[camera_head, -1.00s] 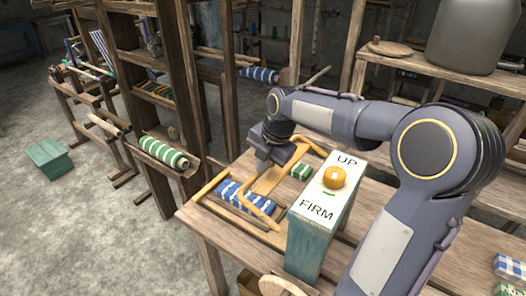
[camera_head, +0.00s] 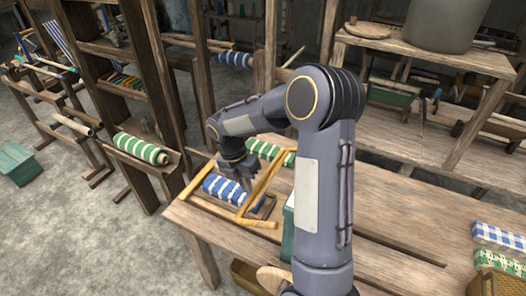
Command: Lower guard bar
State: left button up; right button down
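A light yellow wooden bar frame (camera_head: 262,184), which looks like the guard bar, slants over the tabletop beside a blue-and-white checked cloth roll (camera_head: 222,188). My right gripper (camera_head: 245,183) points down over the right end of this roll, just left of the slanting bar. Its fingers are small and dark, so I cannot tell whether they are open or shut, or whether they touch the bar. My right forearm hides most of the teal box (camera_head: 288,228); its lettered top is hidden. My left gripper is not in view.
The wooden table (camera_head: 400,215) has free room right of my arm. Checked cloth pieces (camera_head: 498,238) lie at its right edge. A green-and-white roll (camera_head: 268,151) lies behind the bar frame. Upright loom posts (camera_head: 150,75) stand at left, and a shelf (camera_head: 425,52) at the back right.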

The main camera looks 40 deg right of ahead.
aim_at(252, 197)
jog(key=f, duration=0.1)
jog(key=s+f+g, duration=0.1)
jog(key=f, duration=0.1)
jog(key=f+g+h, duration=0.1)
jog(key=shift+s+d+f, duration=0.3)
jog(key=shift+s+f, duration=0.1)
jog(key=shift+s+d+f+g, duration=0.15)
jog(key=shift+s+f+g, duration=0.1)
jog(key=shift+g, duration=0.25)
jog(key=shift+s+d+f, duration=0.2)
jog(key=shift+s+f, duration=0.25)
jog(key=shift+f, duration=0.1)
